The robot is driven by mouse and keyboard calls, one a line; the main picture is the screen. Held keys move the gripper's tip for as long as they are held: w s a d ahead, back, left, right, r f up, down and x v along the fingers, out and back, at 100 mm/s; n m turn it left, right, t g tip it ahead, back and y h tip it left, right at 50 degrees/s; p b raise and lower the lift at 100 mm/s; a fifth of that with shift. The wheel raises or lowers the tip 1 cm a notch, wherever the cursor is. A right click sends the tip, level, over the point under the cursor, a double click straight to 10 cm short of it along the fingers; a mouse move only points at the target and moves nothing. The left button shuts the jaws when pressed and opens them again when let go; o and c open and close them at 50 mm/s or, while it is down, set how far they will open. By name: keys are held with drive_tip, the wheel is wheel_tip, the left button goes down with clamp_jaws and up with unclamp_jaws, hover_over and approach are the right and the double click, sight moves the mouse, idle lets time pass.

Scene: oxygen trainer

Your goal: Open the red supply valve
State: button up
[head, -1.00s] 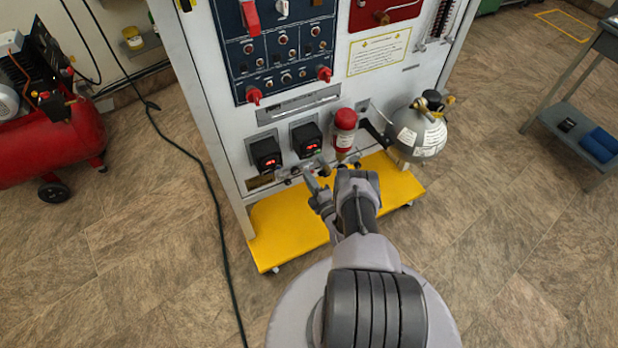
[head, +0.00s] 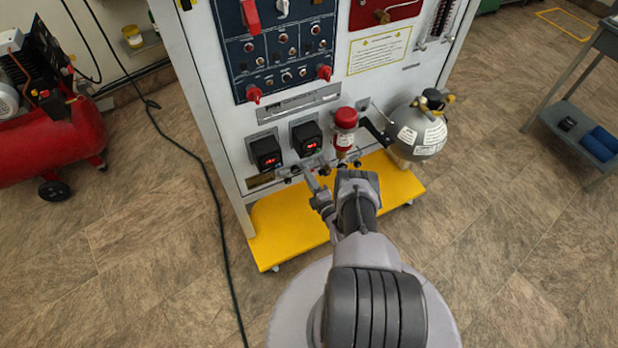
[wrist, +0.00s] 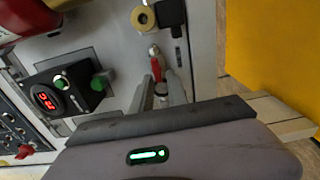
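The red supply valve shows as a small red lever (wrist: 154,52) low on the white panel in the wrist view. My gripper (wrist: 160,76) reaches toward the panel there, its two fingers apart with a narrow gap. The red lever is at the fingertips, partly hidden by them; I cannot tell whether they touch it. In the head view my gripper (head: 306,170) is at the lower edge of the panel, below the two black display boxes. The lever is too small to make out clearly there.
Two black boxes with red digits (head: 266,152) (head: 306,138) stick out above my gripper. A red-topped cylinder (head: 346,118) and a grey round tank (head: 418,132) are to the right. The yellow base (head: 290,225) lies below. A red compressor (head: 50,145) stands at left.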

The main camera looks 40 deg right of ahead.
drive_tip(key=shift+o, duration=0.6)
drive_tip(key=v, duration=1.7)
drive_tip(key=shift+s, duration=0.2)
